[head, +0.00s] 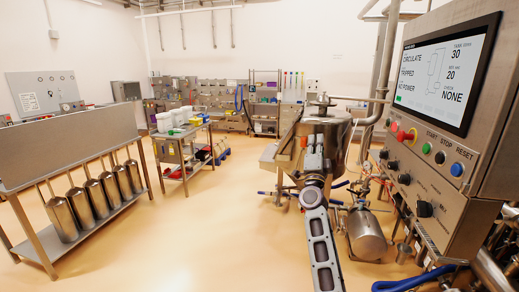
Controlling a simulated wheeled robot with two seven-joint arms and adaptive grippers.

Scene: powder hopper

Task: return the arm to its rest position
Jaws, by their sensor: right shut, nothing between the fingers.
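My right arm (322,245) reaches forward from the bottom of the head view, right of the middle. Its gripper (313,140) is shut and empty, in front of the steel hopper vessel (338,133). It overlaps the vessel in the picture, and I cannot tell whether they touch. My left gripper is not in view.
A control panel (432,160) with a lit screen (445,72) and coloured buttons stands close on the right. A steel cylinder (366,235) and hoses lie low beside my arm. A rack with several steel canisters (62,218) stands left. The middle floor (205,230) is clear.

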